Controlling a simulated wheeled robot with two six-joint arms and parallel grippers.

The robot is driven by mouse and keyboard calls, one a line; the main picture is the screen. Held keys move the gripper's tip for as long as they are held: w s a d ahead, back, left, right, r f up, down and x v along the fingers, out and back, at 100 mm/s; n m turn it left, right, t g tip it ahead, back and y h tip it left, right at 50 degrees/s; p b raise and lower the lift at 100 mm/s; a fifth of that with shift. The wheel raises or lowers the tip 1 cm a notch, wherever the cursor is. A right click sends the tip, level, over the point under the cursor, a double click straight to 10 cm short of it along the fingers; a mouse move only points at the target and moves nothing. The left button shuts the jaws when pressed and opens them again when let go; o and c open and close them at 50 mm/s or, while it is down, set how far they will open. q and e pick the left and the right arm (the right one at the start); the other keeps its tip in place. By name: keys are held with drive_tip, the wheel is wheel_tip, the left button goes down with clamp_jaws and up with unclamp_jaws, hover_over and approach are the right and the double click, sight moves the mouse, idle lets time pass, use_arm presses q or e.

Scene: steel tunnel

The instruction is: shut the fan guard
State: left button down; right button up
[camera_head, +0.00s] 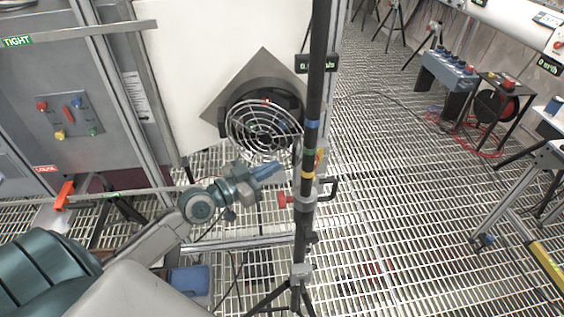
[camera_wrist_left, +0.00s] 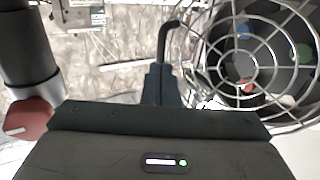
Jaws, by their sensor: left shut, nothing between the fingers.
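The fan guard (camera_head: 262,128), a round wire grille, stands in front of the black fan housing (camera_head: 258,92) on a grey diamond-shaped plate. It looks swung out at an angle from the housing. In the left wrist view the guard (camera_wrist_left: 250,50) fills the upper right, with coloured fan parts behind its wires. A dark bent handle (camera_wrist_left: 164,40) shows at the guard's left edge. My left gripper (camera_head: 270,170) is shut and empty just below the guard. Its fingertips (camera_wrist_left: 162,85) appear near the handle's lower end; I cannot tell whether they touch. My right gripper is out of view.
A dark upright pole (camera_head: 314,90) on a tripod, with a red-knobbed clamp (camera_head: 287,201), stands close right of my left gripper. A grey cabinet (camera_head: 75,75) is at left. Open grated floor (camera_head: 400,200) lies to the right, with a blue box (camera_head: 447,70) beyond.

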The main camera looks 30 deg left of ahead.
use_arm(q)
drive_tip(key=p+x, duration=0.1)
drive_tip(key=x, duration=0.2)
drive_tip(key=shift+w+d, duration=0.15)
drive_tip(key=shift+w, duration=0.25)
